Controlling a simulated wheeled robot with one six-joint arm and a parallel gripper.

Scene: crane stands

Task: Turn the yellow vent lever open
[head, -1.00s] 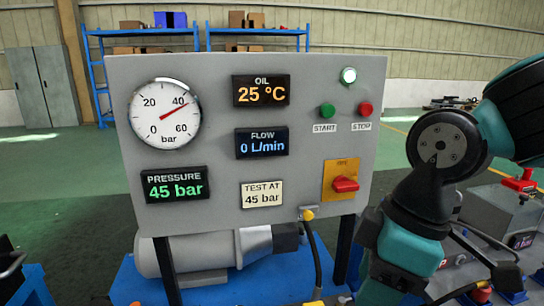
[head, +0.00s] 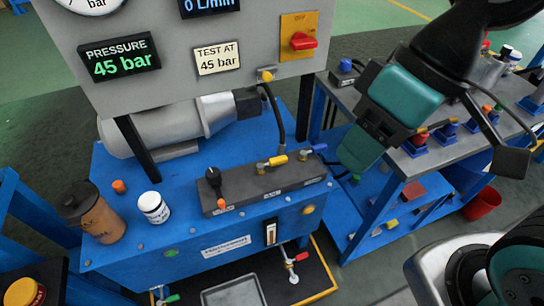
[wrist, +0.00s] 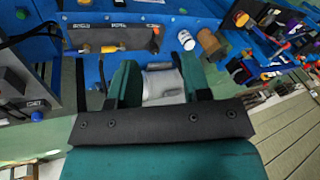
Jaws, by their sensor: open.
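The yellow vent lever (head: 278,160) sits on a brass valve on the dark valve block (head: 262,190) atop the blue power unit. It points to the right, roughly along the block. In the wrist view the yellow lever (wrist: 109,48) shows at upper left, beyond the fingertips. My gripper (head: 357,150) hangs to the right of the block and apart from the lever. In the wrist view its two teal fingers (wrist: 160,72) are spread with nothing gripped; a grey motor shows beyond the gap.
A black-knobbed lever (head: 213,180) and a blue lever (head: 314,148) flank the yellow one. A white jar (head: 153,207) and a brown bottle (head: 95,215) stand at left. The grey gauge panel (head: 170,60) rises behind the block. A cluttered bench (head: 440,150) stands at right.

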